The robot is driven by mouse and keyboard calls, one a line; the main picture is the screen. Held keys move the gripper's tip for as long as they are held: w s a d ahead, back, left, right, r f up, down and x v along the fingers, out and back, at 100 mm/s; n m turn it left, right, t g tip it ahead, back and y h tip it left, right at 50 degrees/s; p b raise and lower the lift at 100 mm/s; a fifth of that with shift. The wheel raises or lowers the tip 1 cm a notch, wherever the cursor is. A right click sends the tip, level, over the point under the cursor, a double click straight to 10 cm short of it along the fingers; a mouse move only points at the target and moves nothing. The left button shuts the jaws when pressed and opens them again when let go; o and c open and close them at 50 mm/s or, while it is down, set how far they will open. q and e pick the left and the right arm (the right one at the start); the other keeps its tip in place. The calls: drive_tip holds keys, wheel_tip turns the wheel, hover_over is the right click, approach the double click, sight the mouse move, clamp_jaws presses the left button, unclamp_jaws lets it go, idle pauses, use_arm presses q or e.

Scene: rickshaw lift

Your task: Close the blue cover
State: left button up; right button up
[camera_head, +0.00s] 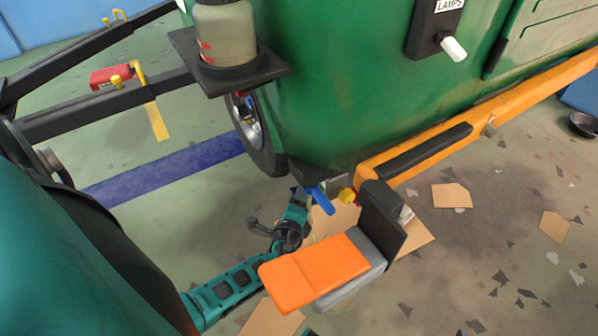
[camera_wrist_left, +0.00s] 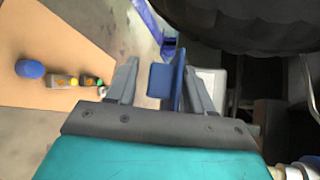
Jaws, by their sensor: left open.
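The blue cover (camera_head: 321,201) is a small blue flap below the green body, near the front end of the orange beam. My left arm comes in from the lower left, and its left gripper (camera_head: 302,193) is close beside the cover, partly hidden. In the left wrist view the left gripper (camera_wrist_left: 163,72) is open, with its two grey fingers apart. The blue cover (camera_wrist_left: 161,82) shows upright between the fingers in that view. I cannot tell whether a finger touches it. A pale box-like part (camera_wrist_left: 210,84) lies behind the right finger. My right gripper is not in view.
An orange and grey padded block (camera_head: 315,270) on a dark bracket (camera_head: 383,218) juts out beside my left forearm. A wheel (camera_head: 254,132) stands behind the gripper. The orange beam (camera_head: 480,115) runs to the right. Cardboard pieces (camera_head: 452,196) lie on the floor.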

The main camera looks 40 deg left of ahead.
use_arm(q)
drive_tip(key=shift+w+a, duration=0.1)
drive_tip(key=shift+w, duration=0.05)
clamp_jaws()
idle(0.6)
